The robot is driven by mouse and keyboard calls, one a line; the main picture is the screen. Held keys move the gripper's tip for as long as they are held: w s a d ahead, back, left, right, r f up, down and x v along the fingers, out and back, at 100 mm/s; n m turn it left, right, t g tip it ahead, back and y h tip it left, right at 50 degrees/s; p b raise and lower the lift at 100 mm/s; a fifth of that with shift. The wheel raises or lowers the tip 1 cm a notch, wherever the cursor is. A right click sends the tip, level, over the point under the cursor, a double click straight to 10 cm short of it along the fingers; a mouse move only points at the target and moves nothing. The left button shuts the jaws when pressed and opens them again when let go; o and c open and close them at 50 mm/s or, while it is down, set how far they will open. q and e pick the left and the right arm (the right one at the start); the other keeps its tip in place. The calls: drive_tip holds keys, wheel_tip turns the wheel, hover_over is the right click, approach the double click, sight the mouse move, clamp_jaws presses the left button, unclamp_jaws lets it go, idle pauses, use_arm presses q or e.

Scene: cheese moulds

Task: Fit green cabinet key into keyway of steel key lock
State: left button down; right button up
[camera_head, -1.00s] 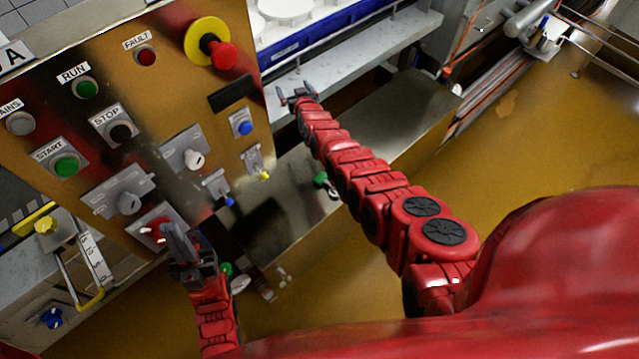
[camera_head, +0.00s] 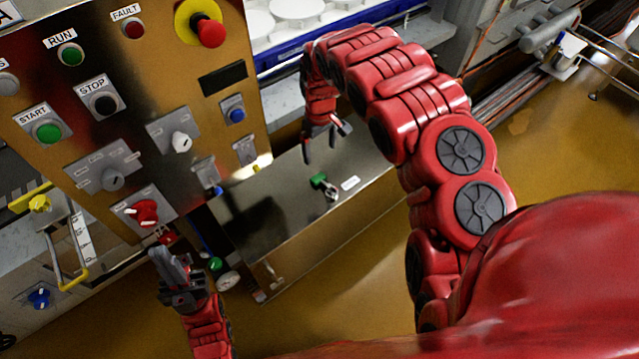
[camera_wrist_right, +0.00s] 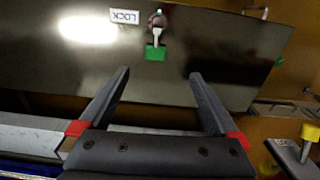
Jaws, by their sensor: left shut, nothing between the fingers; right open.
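The green cabinet key (camera_head: 318,181) is on top of the low steel box, its green head nearest my right gripper. In the right wrist view the key (camera_wrist_right: 155,52) points its silver end toward a small round metal piece, apparently the steel key lock (camera_wrist_right: 157,20), beside a LOCK label. I cannot tell whether the key's tip is in the keyway or beside it. My right gripper (camera_head: 327,140) is open and empty above the box, with the key beyond and between its fingers (camera_wrist_right: 160,74). My left gripper (camera_head: 168,262) is shut and empty, below the panel's red knob.
The low steel box (camera_head: 290,235) has a mostly bare, shiny top. The control panel (camera_head: 75,190) with buttons and knobs stands to its left. A blue crate (camera_head: 285,57) with white moulds is behind. A green-and-white item (camera_head: 222,272) sits near my left gripper.

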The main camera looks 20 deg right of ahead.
drive_tip(key=b, duration=0.6)
hover_over(320, 179)
drive_tip(key=f, duration=0.5)
drive_tip(key=s+f, duration=0.1)
drive_tip(key=f, duration=0.1)
drive_tip(key=shift+a+f, duration=0.25)
drive_tip(key=shift+f, duration=0.15)
drive_tip(key=shift+w+f, duration=0.1)
drive_tip(key=shift+f, duration=0.7)
drive_tip(key=shift+d+f, duration=0.1)
drive_tip(key=shift+f, duration=0.75)
drive_tip(key=f, duration=0.1)
drive_tip(key=w+f, duration=0.1)
drive_tip(key=f, duration=0.1)
drive_tip(key=shift+d+p, duration=0.15)
drive_tip(key=shift+p, duration=0.25)
drive_tip(key=shift+f, duration=0.5)
